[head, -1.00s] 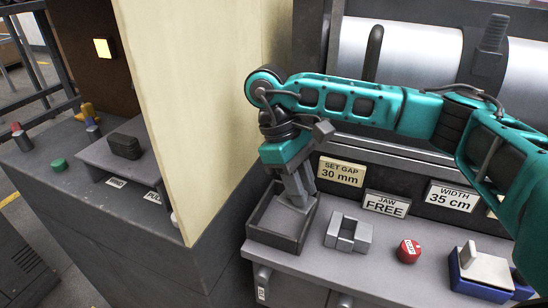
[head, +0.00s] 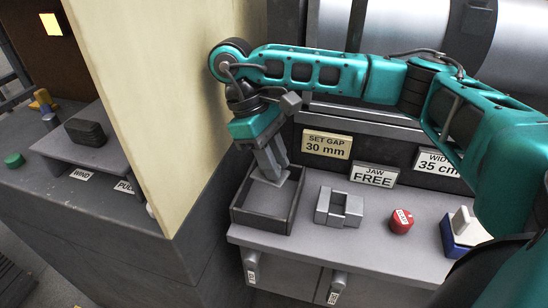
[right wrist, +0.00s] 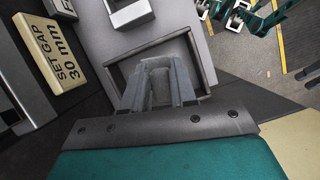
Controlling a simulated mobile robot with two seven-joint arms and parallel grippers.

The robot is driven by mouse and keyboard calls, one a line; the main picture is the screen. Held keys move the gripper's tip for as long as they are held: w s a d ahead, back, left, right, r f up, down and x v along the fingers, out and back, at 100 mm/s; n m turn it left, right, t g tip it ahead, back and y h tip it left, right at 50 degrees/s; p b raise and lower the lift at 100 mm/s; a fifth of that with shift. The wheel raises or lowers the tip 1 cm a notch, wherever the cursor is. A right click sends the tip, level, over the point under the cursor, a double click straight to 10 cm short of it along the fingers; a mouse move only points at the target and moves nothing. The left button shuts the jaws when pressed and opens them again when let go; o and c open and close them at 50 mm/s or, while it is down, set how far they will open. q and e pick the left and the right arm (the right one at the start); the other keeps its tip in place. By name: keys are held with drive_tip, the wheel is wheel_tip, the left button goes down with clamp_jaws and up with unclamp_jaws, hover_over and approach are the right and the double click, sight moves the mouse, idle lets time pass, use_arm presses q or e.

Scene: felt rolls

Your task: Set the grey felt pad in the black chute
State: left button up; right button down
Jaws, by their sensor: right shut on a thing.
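My right gripper (head: 271,172) points down at the dark open-topped square tray (head: 262,219) on the grey bench, at its back part. It is shut on a grey piece, likely the grey felt pad (head: 286,179), which shows as a flat light-grey edge at the fingertips. In the right wrist view the fingers (right wrist: 160,82) are over the tray (right wrist: 124,72), with grey between them; the pad's outline is hard to tell from the fingers. Whether it touches the tray floor I cannot tell. No other black chute is clear; this tray may be it. My left gripper is not in view.
A grey slotted block (head: 339,207), a red knob (head: 400,221) and a blue holder with a white piece (head: 458,232) stand right of the tray. A cream panel (head: 140,90) rises at its left. Beyond it, a black block (head: 86,132) lies on a grey shelf.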

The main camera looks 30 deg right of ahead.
wheel_tip(320, 180, down, 7)
drive_tip(key=b, duration=0.5)
drive_tip(key=shift+r, duration=0.15)
drive_tip(key=shift+f+b, duration=0.35)
drive_tip(key=shift+b, duration=0.05)
drive_tip(key=shift+f+b, duration=0.5)
drive_tip(key=shift+f, duration=0.05)
use_arm(q)
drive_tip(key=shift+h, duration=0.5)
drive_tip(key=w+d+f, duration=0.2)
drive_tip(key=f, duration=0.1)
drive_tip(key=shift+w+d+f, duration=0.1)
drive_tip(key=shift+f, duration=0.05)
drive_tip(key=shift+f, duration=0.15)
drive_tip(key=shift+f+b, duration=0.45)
drive_tip(key=shift+b, duration=0.05)
use_arm(e)
drive_tip(key=shift+f, duration=0.55)
drive_tip(key=c, duration=0.8)
unclamp_jaws()
